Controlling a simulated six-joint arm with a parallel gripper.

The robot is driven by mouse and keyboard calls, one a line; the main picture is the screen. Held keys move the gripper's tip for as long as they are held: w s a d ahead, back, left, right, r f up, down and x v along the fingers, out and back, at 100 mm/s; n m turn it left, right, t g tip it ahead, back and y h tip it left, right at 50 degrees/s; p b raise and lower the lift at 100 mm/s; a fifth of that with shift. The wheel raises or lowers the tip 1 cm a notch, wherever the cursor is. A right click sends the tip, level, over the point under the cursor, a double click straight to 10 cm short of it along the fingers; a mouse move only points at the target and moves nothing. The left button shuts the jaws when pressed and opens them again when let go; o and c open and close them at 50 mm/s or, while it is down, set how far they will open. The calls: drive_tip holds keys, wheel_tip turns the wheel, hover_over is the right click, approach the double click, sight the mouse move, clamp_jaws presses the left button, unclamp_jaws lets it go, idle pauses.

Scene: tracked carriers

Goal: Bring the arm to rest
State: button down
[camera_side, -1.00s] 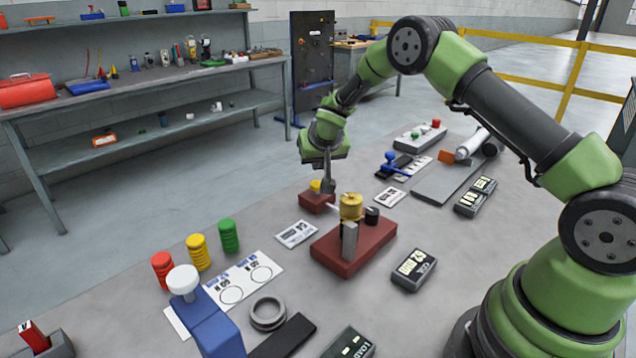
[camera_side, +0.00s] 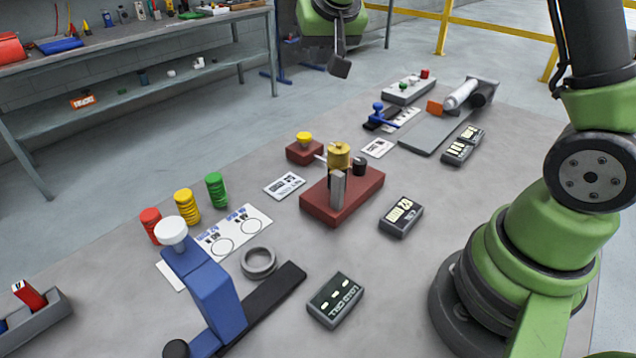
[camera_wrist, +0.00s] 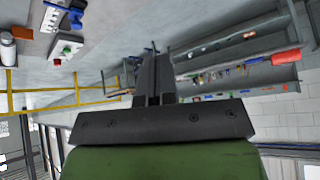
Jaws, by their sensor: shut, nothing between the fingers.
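My gripper (camera_side: 340,65) is at the top middle of the side view, raised above the far edge of the table. It is shut and empty, with nothing hanging from it. In the wrist view my gripper's fingers (camera_wrist: 154,80) are together and point out over the floor and the far shelves. The upper part of my arm is cut off by the top of the side view. The table top (camera_side: 120,300) below carries the work things, and my gripper touches none of them.
A red-brown block with a brass cylinder (camera_side: 340,157) stands mid-table, beside a smaller block with a yellow button (camera_side: 304,140). Red, yellow and green disc stacks (camera_side: 187,206), a blue stand (camera_side: 213,290) and a grey ring (camera_side: 258,262) are nearer. A workbench (camera_side: 150,48) stands behind.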

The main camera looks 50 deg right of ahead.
drive_tip(key=s+a+r+y, duration=0.1)
drive_tip(key=s+a+r, duration=0.1)
drive_tip(key=s, duration=0.6)
drive_tip(key=s+a+r+n+y, duration=0.1)
drive_tip(key=s+a, duration=0.3)
drive_tip(key=s, duration=0.4)
drive_tip(key=s+a+r+n+t+y, duration=0.1)
drive_tip(key=s+a+r+y, duration=0.1)
drive_tip(key=s, duration=0.7)
drive_tip(key=shift+a+r+y, duration=0.4)
drive_tip(key=shift+a+r, duration=0.3)
drive_tip(key=shift+a, duration=0.35)
